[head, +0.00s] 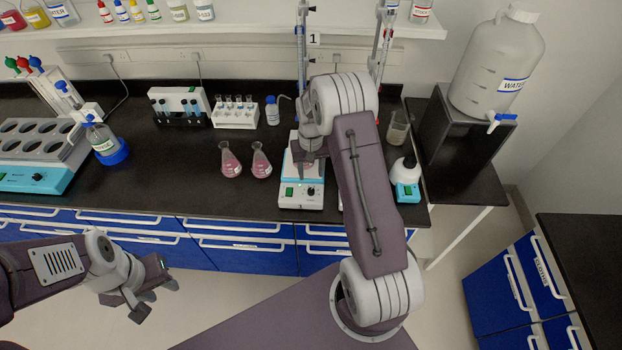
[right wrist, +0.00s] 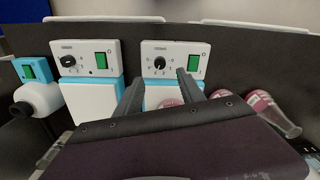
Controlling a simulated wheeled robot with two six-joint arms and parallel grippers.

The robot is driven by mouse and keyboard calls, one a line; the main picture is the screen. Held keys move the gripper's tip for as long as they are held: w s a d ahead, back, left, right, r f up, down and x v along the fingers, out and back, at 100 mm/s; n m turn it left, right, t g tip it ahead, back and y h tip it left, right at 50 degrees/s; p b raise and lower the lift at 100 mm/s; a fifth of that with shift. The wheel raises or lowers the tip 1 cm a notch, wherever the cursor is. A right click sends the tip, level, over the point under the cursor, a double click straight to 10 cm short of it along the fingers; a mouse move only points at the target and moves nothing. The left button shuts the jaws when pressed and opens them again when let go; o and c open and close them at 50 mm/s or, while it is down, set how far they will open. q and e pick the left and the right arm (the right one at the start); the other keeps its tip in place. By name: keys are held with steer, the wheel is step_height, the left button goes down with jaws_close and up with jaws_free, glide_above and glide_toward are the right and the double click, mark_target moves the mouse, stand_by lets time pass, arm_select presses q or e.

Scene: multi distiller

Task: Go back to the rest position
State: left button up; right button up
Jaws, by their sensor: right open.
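My right gripper (head: 309,150) reaches over a white-and-blue stirrer plate (head: 301,198) on the black bench. In the right wrist view its two fingers (right wrist: 160,90) are spread apart. A pink flask (right wrist: 169,103) on the plate shows partly between the fingers; its upper part is hidden by the gripper body. I cannot tell whether the fingers touch it. My left gripper (head: 150,290) hangs in front of the blue drawers, over the floor, with its fingers apart and nothing between them.
Two pink flasks (head: 246,162) stand left of the stirrer. A second stirrer plate (right wrist: 92,105) stands beside it, partly hidden by my right arm. Burette stands (head: 302,60) rise behind. Tube racks (head: 235,112), a white bottle (head: 405,168) and a large water container (head: 497,65) are nearby.

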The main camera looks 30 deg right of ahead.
stand_by(0.4)
steer(key=s+a+r+n+t+b, duration=0.2)
steer(key=s+a+r+b, duration=0.1)
steer(key=a+r+b, duration=0.4)
steer(key=s+a+f, duration=0.2)
steer(key=s, duration=0.5)
steer(key=s+a+f+n, duration=0.1)
steer(key=s+a+f, duration=0.1)
steer(key=s, duration=0.6)
steer(key=shift+s+f+g+p, duration=0.3)
steer(key=shift+g+p, duration=0.1)
steer(key=shift+p, duration=0.05)
steer(key=shift+s, duration=0.15)
